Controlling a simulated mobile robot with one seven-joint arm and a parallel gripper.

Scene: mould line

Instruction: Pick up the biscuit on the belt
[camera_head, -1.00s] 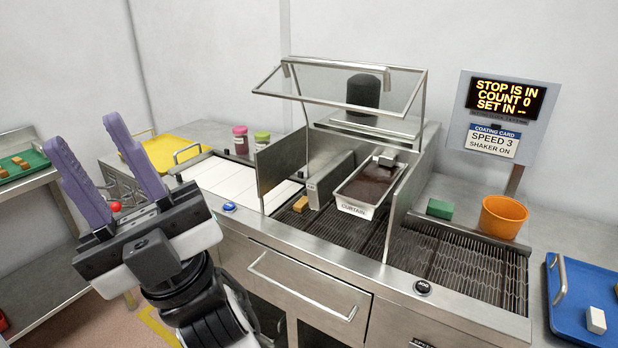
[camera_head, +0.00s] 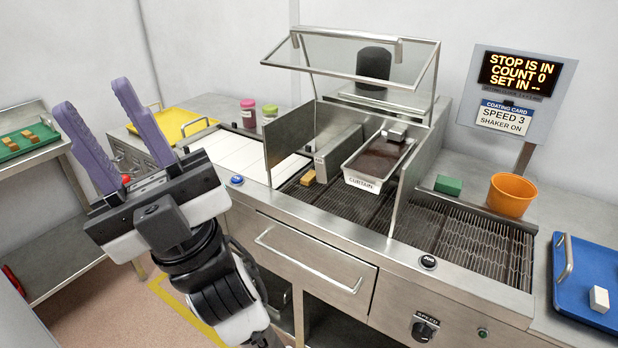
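The biscuit (camera_head: 308,178) is a small tan block. It lies on the dark mesh belt (camera_head: 335,202), left of the white curtain tray (camera_head: 363,184) of dark coating, between the metal side panels. My gripper (camera_head: 92,122) is at the left of the view, raised in front of the machine's left end. Its two purple fingers stand wide apart and point up, with nothing between them. It is well away from the biscuit.
A clear hinged guard (camera_head: 352,65) stands raised over the belt. A green block (camera_head: 448,185) and an orange bucket (camera_head: 511,195) stand behind the right mesh section. A blue tray (camera_head: 588,278) with a white block is at right. Shelves holding a green tray (camera_head: 28,142) stand at left.

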